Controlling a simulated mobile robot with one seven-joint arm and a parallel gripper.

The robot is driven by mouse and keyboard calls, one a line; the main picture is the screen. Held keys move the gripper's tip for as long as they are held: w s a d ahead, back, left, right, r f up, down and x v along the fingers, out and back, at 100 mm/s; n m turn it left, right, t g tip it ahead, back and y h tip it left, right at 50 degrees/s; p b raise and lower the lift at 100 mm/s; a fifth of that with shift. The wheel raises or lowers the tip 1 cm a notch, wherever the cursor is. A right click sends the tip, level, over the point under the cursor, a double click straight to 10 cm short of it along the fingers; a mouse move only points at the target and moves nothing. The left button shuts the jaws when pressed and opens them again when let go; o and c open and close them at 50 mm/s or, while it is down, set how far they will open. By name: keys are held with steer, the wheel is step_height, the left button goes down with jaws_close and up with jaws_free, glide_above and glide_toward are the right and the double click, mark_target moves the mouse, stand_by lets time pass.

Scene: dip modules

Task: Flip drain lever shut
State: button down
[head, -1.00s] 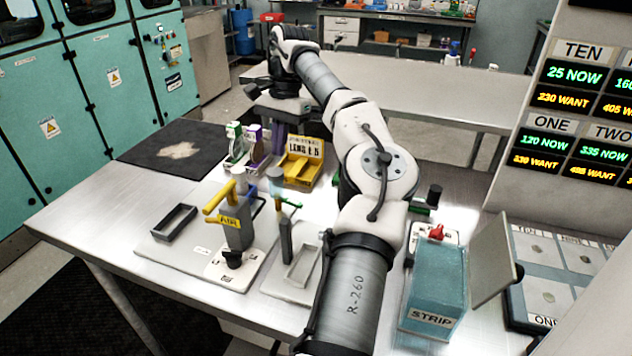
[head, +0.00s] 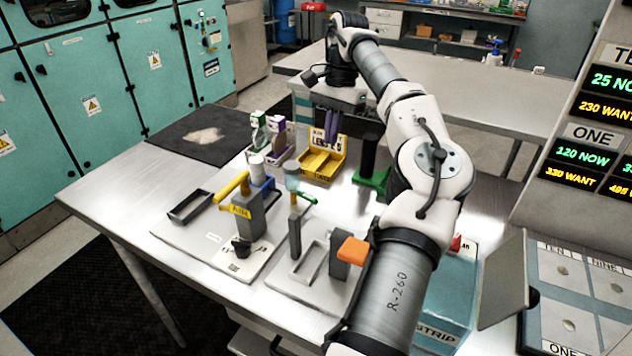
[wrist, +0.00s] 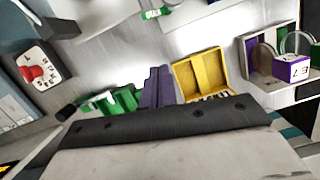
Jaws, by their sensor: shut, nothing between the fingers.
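No part carries a readable drain label, so I cannot tell which lever is the drain lever. An orange handle (head: 353,250) sits on a grey post beside my forearm.
The yellow bin (head: 322,165) and a green stand (head: 372,178) with a black post are near my gripper. Green and purple holders (head: 265,140) stand left of the bin. A black mat (head: 200,137) lies at the back left. A raised grey lid (head: 503,280) stands at right.

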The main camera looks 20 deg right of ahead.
mark_target(306, 198)
steer(key=p+x, duration=0.2)
steer(key=x, duration=0.7)
steer(key=shift+s+a+f, duration=0.1)
steer(key=shift+s+f, duration=0.05)
steer(key=shift+f, duration=0.15)
steer(key=shift+s+a+f+p, duration=0.1)
steer(key=shift+s+a+p, duration=0.2)
steer(key=shift+a, duration=0.3)
steer(key=shift+s+a+f+p, duration=0.1)
steer(key=shift+s+a+p, duration=0.2)
steer(key=shift+a, duration=0.3)
steer(key=shift+s+a+f, duration=0.25)
steer(key=shift+a, duration=0.25)
